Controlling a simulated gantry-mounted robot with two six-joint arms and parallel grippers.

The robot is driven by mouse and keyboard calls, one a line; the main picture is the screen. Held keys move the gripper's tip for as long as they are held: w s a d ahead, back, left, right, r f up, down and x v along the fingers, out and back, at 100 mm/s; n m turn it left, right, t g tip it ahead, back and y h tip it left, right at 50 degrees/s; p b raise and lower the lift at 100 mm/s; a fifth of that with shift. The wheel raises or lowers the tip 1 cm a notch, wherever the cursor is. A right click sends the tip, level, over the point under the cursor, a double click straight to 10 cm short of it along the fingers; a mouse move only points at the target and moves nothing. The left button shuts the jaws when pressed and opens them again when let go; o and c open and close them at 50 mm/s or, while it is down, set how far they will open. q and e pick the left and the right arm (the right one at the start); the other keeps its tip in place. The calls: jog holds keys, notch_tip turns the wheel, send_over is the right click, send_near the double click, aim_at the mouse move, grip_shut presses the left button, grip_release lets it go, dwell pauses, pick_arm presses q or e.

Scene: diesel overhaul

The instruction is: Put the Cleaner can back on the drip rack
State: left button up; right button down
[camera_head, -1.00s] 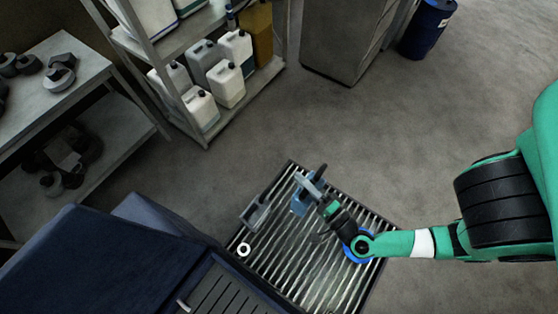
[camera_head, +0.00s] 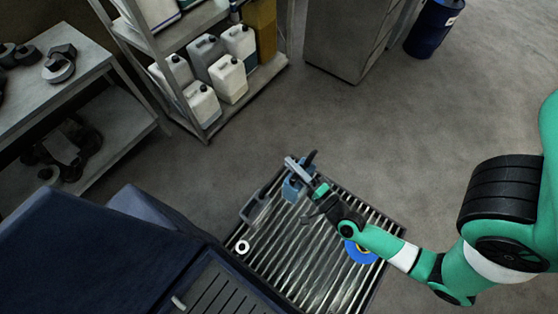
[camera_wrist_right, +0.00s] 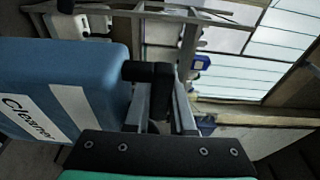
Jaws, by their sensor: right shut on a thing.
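The blue Cleaner can (camera_head: 292,190) is over the far corner of the slatted drip rack (camera_head: 318,262) in the head view. In the right wrist view the can (camera_wrist_right: 85,72) fills the left side, its "Cleaner" label turned sideways. My right gripper (camera_head: 300,168) is shut on the can's black top part (camera_wrist_right: 150,72), which sits between the fingers in the wrist view. The can's underside is hidden, so I cannot tell whether it touches the slats. My left gripper is not in view.
A grey container (camera_head: 256,208) and a white ring (camera_head: 243,247) are at the rack's left edge. A blue round object (camera_head: 359,253) lies at its right. A dark blue block (camera_head: 100,262) borders the rack's left. Shelves with jugs (camera_head: 228,80) stand behind; floor between is clear.

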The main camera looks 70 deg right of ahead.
jog(key=w+d+f+b, duration=0.4)
jog(key=w+f+b, duration=0.2)
jog(key=shift+d, duration=0.25)
jog(key=shift+w+d+f+b, duration=0.15)
jog(key=shift+f+b, duration=0.55)
jog(key=shift+f, duration=0.35)
jog(key=shift+w+d+f+b, duration=0.15)
jog(key=shift+f+b, duration=0.5)
jog(key=shift+f, duration=0.35)
jog(key=shift+a+f, duration=0.1)
jog(key=c, duration=1.2)
grip_release()
jog(key=shift+f, duration=0.25)
jog(key=o, duration=0.4)
jog(key=shift+o, duration=0.2)
jog(key=shift+r, duration=0.1)
